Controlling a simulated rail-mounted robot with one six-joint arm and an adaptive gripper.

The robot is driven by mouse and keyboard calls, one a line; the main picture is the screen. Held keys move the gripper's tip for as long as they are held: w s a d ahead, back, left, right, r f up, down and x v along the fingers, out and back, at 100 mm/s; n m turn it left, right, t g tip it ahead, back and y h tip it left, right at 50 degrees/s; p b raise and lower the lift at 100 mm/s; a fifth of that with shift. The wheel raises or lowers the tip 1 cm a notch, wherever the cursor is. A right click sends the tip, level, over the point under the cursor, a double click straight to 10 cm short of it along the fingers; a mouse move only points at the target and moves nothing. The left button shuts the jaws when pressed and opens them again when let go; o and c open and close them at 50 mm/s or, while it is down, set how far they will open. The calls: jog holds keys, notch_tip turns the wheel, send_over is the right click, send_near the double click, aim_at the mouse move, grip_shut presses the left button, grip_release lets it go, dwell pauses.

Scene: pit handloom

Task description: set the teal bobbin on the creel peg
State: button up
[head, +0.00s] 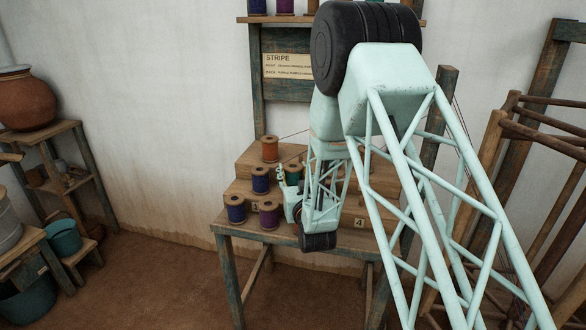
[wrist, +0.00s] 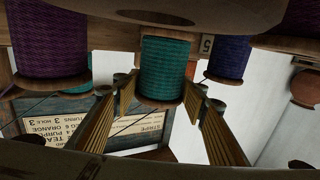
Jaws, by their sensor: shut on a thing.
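The teal bobbin (head: 293,173) shows in the head view on the stepped wooden creel, partly behind my gripper (head: 292,200). In the wrist view the teal bobbin (wrist: 165,68) is between the two fingers of my gripper (wrist: 160,104), which are shut on it near one end. The wrist picture looks upside down. The creel (head: 246,160) carries other bobbins on its steps. The peg under the teal bobbin is hidden, so I cannot tell whether the bobbin is seated on it.
An orange bobbin (head: 269,148), a violet one (head: 260,180), a blue one (head: 235,210) and a purple one (head: 268,217) stand close by. A STRIPE card (head: 287,66) hangs behind. Wooden loom posts (head: 490,150) are at right.

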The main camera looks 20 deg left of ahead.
jog(key=shift+f, duration=1.15)
jog(key=o, duration=1)
jog(key=shift+c, duration=0.2)
jog(key=shift+o, duration=0.9)
jog(key=shift+o, duration=1)
notch_tip(320, 180, up, 7)
